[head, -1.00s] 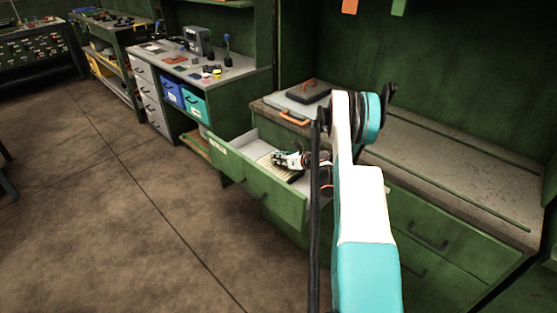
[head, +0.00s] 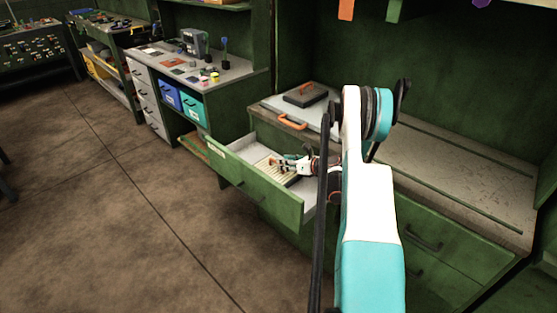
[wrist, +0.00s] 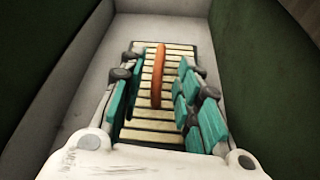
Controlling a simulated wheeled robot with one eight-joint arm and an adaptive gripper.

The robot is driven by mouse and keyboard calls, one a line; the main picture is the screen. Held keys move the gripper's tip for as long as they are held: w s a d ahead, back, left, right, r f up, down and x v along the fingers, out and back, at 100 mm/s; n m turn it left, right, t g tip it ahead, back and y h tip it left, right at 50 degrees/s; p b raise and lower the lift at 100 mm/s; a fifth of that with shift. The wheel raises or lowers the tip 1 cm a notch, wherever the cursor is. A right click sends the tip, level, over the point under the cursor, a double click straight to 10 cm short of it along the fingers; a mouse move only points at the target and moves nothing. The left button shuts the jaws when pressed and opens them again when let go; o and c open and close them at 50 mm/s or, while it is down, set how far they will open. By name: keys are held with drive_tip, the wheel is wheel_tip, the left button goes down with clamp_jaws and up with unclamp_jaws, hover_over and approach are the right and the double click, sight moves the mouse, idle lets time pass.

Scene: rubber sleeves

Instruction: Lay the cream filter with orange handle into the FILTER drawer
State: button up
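The cream slatted filter (wrist: 152,127) lies inside the pulled-out green drawer (head: 262,192), flat on its pale floor as far as I can tell. Its orange handle (wrist: 158,80) stands up along its middle. My gripper (wrist: 163,60) is low in the drawer, with its teal-padded fingers on either side of the handle. Gaps show between the fingers and the handle, so it looks open. In the head view my gripper (head: 288,163) hides part of the filter. A small pale label on the drawer front is too small to read.
The drawer's green walls stand close on both sides of my gripper. On the worktop above, a pale panel with an orange handle (head: 292,124) and a dark block with an orange handle (head: 305,94) lie behind the drawer. The worktop's right side (head: 450,175) is clear.

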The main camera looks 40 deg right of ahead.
drive_tip(key=a+p+v, duration=0.1)
drive_tip(key=v, duration=0.5)
drive_tip(key=shift+d+p, duration=0.3)
drive_tip(key=shift+d, duration=0.15)
idle(0.7)
